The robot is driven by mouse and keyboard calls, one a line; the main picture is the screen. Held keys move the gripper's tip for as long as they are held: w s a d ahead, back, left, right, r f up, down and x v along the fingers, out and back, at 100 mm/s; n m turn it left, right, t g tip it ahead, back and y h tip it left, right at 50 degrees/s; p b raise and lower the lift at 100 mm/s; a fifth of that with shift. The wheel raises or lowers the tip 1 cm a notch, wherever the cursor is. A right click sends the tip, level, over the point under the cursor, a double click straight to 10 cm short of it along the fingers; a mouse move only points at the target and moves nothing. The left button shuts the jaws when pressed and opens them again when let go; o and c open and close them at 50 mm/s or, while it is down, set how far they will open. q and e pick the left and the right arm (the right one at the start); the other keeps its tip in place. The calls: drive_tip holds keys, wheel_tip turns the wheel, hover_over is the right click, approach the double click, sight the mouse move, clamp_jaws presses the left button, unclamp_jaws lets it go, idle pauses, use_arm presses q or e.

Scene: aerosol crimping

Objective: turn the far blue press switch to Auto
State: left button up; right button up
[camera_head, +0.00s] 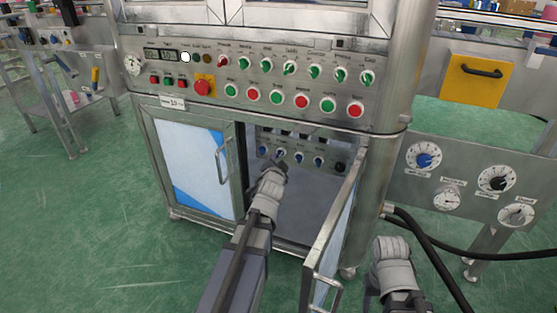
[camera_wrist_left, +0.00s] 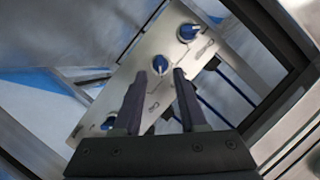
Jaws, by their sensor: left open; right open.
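A row of blue switches sits on the grey panel (camera_head: 290,157) inside the open cabinet. The leftmost blue switch (camera_head: 263,151) and the one to its right (camera_head: 281,154) are just above my left gripper (camera_head: 279,164). The left gripper is open and empty inside the doorway. In the left wrist view, one blue knob (camera_wrist_left: 160,64) lies between the fingertips (camera_wrist_left: 158,74), with no clear contact. Another blue knob (camera_wrist_left: 187,32) is to the upper right. Others are partly behind the fingers. Switch labels are unreadable. My right gripper (camera_head: 373,288) is low at right, its fingers hard to make out.
The right cabinet door (camera_head: 333,235) stands open toward me, between my arms. The left door (camera_head: 195,165) is shut. Above is a console (camera_head: 245,75) with red and green buttons. A panel with dials (camera_head: 465,185) and black hoses (camera_head: 430,252) are at right.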

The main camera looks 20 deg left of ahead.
sight(279, 156)
use_arm(q)
drive_tip(key=x, duration=0.4)
drive_tip(key=shift+w+b, duration=0.1)
drive_tip(key=shift+b, duration=0.3)
clamp_jaws()
